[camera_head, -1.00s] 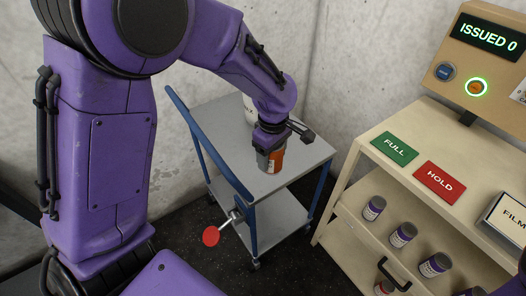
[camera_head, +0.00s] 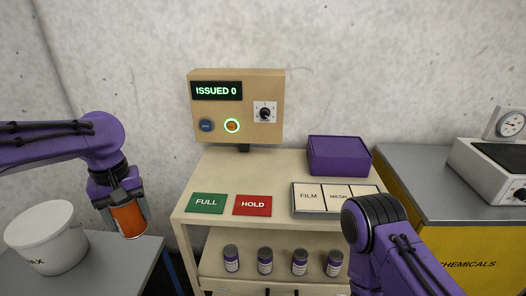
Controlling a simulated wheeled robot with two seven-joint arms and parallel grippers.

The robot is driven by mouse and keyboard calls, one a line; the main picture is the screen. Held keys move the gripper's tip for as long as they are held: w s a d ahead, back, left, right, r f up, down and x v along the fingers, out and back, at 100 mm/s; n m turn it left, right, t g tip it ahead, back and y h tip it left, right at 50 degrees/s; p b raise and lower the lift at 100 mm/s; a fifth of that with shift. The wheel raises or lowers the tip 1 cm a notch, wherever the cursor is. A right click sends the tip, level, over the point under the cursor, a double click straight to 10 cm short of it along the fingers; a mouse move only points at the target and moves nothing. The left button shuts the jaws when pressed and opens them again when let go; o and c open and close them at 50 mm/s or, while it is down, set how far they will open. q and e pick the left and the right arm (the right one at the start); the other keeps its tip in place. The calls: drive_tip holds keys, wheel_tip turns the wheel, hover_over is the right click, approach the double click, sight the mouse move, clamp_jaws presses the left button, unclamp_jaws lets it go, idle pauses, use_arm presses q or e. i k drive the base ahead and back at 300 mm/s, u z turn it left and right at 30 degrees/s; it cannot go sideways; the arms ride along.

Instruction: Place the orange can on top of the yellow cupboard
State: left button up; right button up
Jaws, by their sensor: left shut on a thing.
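The orange can (camera_head: 128,219) hangs slightly tilted in my left gripper (camera_head: 122,200), which is shut on it at the left of the view. The can is above or beside the right edge of the grey cart top (camera_head: 135,250). The yellow cupboard (camera_head: 462,258), marked CHEMICALS, stands at the right with a grey top (camera_head: 425,170). My right arm comes up at the lower right, in front of the beige shelf and the cupboard's left part. My right gripper is out of view.
A white tub (camera_head: 45,236) stands on the cart. The beige shelf unit (camera_head: 225,168) holds green FULL and red HOLD plates, a purple box (camera_head: 339,155) and several small cans below.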

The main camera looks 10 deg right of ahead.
sight(436, 186)
drive_tip(key=z, duration=1.5)
drive_tip(key=i, duration=1.1)
drive_tip(key=z, duration=0.1)
